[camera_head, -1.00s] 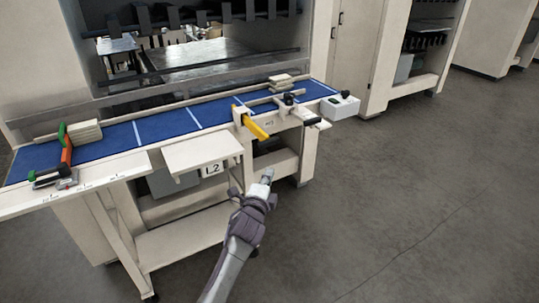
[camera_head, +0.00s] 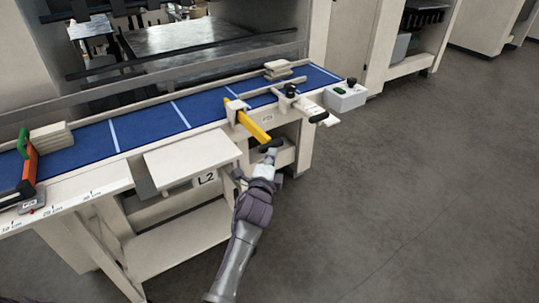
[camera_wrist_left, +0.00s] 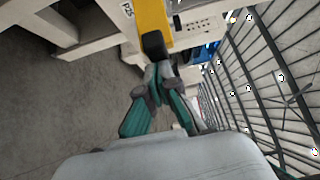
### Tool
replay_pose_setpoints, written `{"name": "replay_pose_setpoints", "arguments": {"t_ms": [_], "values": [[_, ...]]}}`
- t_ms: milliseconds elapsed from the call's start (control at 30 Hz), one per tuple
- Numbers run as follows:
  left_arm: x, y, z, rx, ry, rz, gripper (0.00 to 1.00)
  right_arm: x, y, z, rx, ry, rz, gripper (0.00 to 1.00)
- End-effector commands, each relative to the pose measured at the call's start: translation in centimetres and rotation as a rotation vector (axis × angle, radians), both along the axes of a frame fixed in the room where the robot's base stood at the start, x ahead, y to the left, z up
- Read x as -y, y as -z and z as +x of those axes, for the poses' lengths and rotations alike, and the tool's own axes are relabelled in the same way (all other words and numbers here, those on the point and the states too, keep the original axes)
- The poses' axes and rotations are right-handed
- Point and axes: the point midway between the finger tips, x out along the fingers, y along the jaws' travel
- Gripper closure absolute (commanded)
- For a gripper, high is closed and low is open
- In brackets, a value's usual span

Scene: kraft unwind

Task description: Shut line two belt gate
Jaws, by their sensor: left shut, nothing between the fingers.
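The line two belt gate looks like a yellow arm (camera_head: 253,127) on a pale bracket (camera_head: 235,109) at the front edge of the blue belt (camera_head: 150,124). It sticks out over the front edge, towards me, and ends in a dark tip. My left gripper (camera_head: 269,157) is just below that tip in the head view. In the left wrist view the yellow arm (camera_wrist_left: 153,18) with its black end (camera_wrist_left: 154,45) is right ahead of my left gripper (camera_wrist_left: 158,75). Its fingers are closed and empty. Whether they touch the black end I cannot tell. My right gripper is not in view.
A stack of pale boards (camera_head: 277,69) lies on the belt's far right, another (camera_head: 50,136) at the left by an orange and green piece (camera_head: 30,160). A control box (camera_head: 345,97) stands at the right end. A shelf marked L2 (camera_head: 192,158) juts out left of my arm.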

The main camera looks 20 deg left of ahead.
Motion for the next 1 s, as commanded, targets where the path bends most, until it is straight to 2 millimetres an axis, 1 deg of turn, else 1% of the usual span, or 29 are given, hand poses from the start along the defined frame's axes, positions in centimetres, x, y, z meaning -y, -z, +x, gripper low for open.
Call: {"name": "replay_pose_setpoints", "arguments": {"t_ms": [33, 133, 300, 433, 533, 700, 800, 900, 1000], "values": [[0.0, 0.0, 0.0, -0.001, -0.002, 0.0, 1.0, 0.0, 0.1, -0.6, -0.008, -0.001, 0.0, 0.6], [0.0, 0.0, 0.0, -0.001, -0.002, 0.0, 1.0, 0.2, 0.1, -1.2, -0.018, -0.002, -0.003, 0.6], [0.0, 0.0, 0.0, -0.001, -0.001, 0.001, 1.0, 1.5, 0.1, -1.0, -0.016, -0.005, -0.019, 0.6], [-0.3, 0.0, 0.2, 0.0, -0.001, 0.002, 1.0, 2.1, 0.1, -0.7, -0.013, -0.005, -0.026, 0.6], [-1.6, 0.0, 1.3, 0.001, -0.001, 0.008, 1.0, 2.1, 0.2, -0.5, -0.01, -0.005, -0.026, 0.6], [-4.9, 0.1, 3.8, 0.001, -0.001, 0.009, 1.0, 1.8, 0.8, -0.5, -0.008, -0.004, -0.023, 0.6], [-6.3, 0.1, 4.9, 0.001, -0.001, 0.007, 1.0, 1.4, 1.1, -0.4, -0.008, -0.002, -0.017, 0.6], [-7.0, 0.1, 5.4, 0.001, -0.002, 0.002, 1.0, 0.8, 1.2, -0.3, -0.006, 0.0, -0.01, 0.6], [-7.1, 0.1, 5.5, -0.001, -0.002, 0.0, 1.0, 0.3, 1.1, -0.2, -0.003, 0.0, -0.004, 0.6]]}}
